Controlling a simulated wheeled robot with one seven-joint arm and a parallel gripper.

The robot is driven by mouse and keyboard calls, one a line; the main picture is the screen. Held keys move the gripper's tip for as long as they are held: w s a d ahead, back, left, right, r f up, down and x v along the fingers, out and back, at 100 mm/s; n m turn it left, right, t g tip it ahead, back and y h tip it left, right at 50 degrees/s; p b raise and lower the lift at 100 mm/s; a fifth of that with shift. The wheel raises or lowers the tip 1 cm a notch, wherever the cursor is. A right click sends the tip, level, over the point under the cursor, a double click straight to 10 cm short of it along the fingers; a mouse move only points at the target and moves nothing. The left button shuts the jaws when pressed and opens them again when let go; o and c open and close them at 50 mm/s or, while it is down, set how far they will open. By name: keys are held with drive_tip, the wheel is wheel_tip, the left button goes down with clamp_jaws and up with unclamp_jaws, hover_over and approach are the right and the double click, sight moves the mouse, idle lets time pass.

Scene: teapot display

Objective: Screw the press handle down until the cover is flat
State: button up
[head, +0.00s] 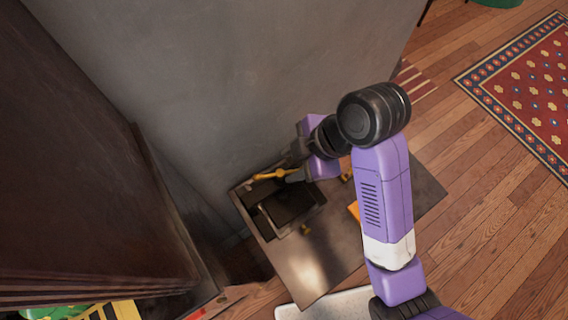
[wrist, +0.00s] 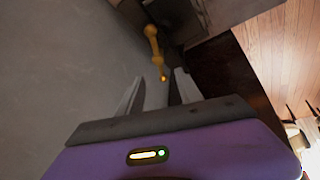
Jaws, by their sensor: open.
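The press (head: 290,213) is a dark, box-like thing at the far left part of a small table. Its brass-yellow press handle (head: 268,176) lies across its top, by the grey wall. I cannot make out how the cover sits. My gripper (head: 296,174) is close to the right end of the handle. In the wrist view my gripper (wrist: 157,84) is open, and the knobbed handle (wrist: 153,45) runs down toward the space between the fingers. Its near end is by the fingertips; I cannot tell whether they touch.
The brown table (head: 318,268) has bare room in front of the press. An orange thing (head: 353,210) is partly hidden behind my arm. A grey wall (head: 250,80) stands close behind the press, and a dark cabinet (head: 80,180) rises at left. A patterned rug (head: 530,90) lies at right.

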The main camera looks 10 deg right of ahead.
sight(275, 174)
drive_tip(key=b+x, duration=0.5)
drive_tip(key=shift+d+f, duration=0.1)
drive_tip(key=shift+f, duration=0.15)
drive_tip(key=shift+x, duration=1.05)
drive_tip(key=shift+w+r, duration=0.1)
clamp_jaws()
